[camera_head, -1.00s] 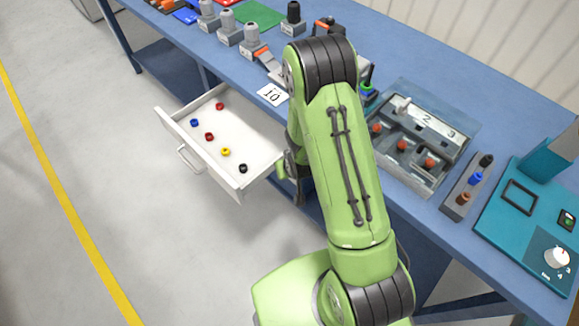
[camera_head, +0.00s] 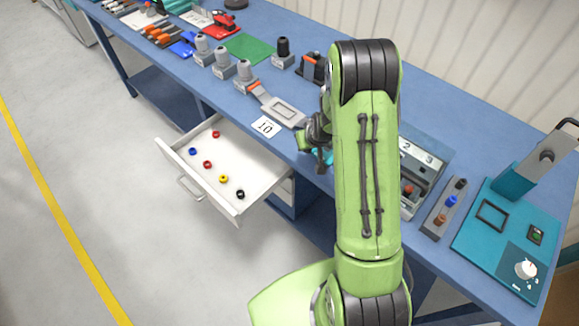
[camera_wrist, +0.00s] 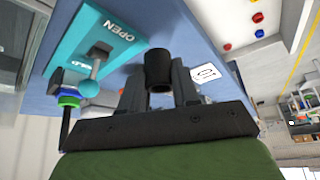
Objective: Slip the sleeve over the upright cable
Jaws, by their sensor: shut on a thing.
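My gripper (camera_wrist: 160,86) is shut on a short black hollow sleeve (camera_wrist: 158,66), which sticks out beyond the fingertips with its open end showing. A dark upright rod (camera_wrist: 65,128) with green and blue bands stands left of my gripper in the wrist view, apart from the sleeve. It may be the cable; I cannot tell for certain. Beside it is a teal plate (camera_wrist: 112,22) marked "OPEN" with a ball-ended lever (camera_wrist: 90,87).
An open white drawer (camera_head: 173,158) holding several small coloured rings juts out from the bench (camera_head: 480,105). A numbered grey fixture (camera_head: 425,165) and a teal board (camera_head: 495,250) are to the right.

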